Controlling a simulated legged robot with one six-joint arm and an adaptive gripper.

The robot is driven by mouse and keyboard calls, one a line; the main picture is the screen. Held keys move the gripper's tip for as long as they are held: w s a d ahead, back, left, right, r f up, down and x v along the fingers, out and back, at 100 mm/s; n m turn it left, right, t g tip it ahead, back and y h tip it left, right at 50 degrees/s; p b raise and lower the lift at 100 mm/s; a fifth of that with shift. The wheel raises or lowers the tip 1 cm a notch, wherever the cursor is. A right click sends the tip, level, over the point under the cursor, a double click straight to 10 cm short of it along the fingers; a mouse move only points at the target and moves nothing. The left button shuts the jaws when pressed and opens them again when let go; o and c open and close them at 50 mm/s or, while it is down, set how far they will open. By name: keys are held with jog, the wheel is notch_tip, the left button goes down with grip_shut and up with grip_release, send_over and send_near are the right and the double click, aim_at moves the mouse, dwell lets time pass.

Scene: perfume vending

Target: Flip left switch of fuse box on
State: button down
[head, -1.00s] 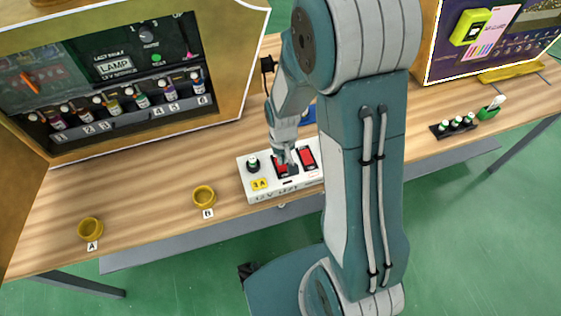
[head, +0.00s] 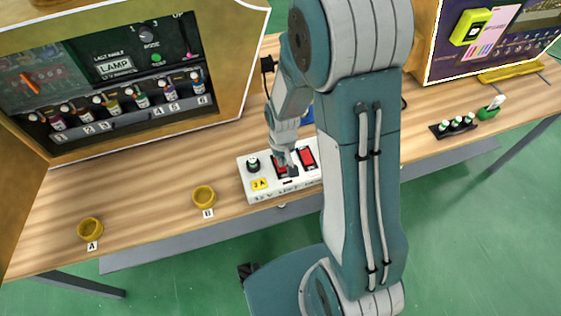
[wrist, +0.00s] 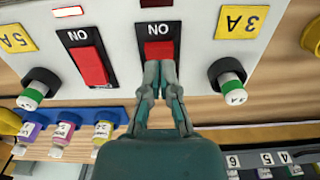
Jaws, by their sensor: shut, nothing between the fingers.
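The white fuse box (head: 257,193) stands on the wooden table, partly hidden behind my arm in the head view. It has two red rocker switches in black frames. The left switch (head: 279,166), beside the yellow 3A label, shows in the wrist view as the red switch on the right (wrist: 158,49), under an upside-down ON mark. The right switch (head: 306,157) shows on the left in the wrist view (wrist: 91,66). My gripper (wrist: 161,70) is shut and empty, its fingertips at the left switch's edge away from ON. Contact is hard to tell, and the fingertips hide part of that switch.
Yellow rings A (head: 90,229) and B (head: 204,197) lie left of the box. The table front there is mostly clear.

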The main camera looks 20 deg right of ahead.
jog(key=shift+f, duration=0.85)
dwell(0.5)
jog(key=shift+r, duration=3.5)
jog(key=shift+r, duration=0.15)
jog(key=s+r+t, duration=0.2)
jog(key=s+r, duration=0.5)
jog(key=r, duration=0.4)
jog(key=s+r+t, duration=0.3)
jog(key=s+r, duration=0.4)
jog(key=r, duration=0.5)
jog(key=shift+t, duration=0.3)
